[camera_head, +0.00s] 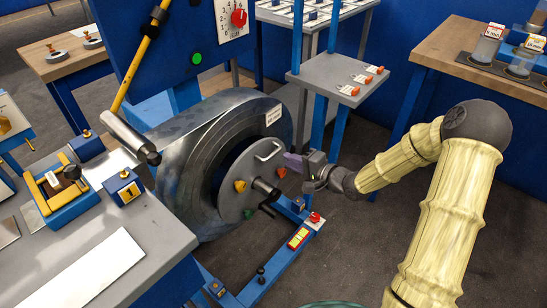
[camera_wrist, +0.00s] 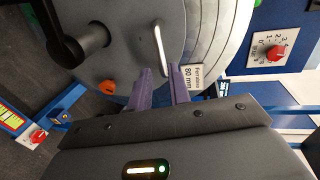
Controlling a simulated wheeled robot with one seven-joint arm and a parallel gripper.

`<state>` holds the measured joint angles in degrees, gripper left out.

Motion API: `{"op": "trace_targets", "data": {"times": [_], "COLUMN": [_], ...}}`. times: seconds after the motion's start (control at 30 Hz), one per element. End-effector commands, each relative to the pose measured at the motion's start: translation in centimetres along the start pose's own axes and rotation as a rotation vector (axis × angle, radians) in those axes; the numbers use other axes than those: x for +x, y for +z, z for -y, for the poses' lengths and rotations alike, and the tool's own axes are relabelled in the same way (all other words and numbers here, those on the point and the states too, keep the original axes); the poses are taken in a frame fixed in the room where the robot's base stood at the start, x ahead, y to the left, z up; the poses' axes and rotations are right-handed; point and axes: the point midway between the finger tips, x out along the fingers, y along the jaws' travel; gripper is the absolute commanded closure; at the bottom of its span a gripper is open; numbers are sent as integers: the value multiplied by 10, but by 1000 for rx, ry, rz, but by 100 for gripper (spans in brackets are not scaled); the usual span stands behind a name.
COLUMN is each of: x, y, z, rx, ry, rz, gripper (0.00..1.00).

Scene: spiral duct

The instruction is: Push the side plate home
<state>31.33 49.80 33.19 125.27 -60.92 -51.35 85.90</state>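The side plate (camera_head: 232,198) is a round grey disc with a silver handle (camera_head: 268,150) and coloured knobs, on the front of a large metal coil (camera_head: 185,165). A dark band shows between the plate's left edge and the coil. A shaft with a black crank (camera_head: 268,195) sticks out of its middle. In the wrist view the plate (camera_wrist: 118,65) fills the upper middle, with the handle (camera_wrist: 158,45) just beyond my fingertips. My gripper (camera_head: 290,160) is at the plate's right side; its purple fingers (camera_wrist: 160,75) are apart. I cannot tell whether they touch the plate.
A blue floor frame with a red button (camera_head: 314,217) stands below the coil. A grey workbench (camera_head: 150,225) is at the left, and a shelf post (camera_head: 320,110) rises behind my gripper. A control panel with a red knob (camera_head: 239,18) is above. Open floor lies at the lower right.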

Motion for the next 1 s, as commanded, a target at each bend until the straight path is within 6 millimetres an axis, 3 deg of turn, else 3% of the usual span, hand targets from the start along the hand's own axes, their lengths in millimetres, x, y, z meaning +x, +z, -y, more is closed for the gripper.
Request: {"op": "trace_targets", "data": {"times": [0.2, 0.43, 0.77, 0.9, 1.0], "x": [41, 71, 76, 76, 76], "y": [1, 1, 1, 1, 0], "z": [-2, -1, 0, 0, 0], "rx": [0, -1, 1, 1, 1], "ry": [-1, -1, 0, 0, 0], "rz": [3, 2, 1, 1, 0], "gripper": [81, 81, 81, 100, 100]}}
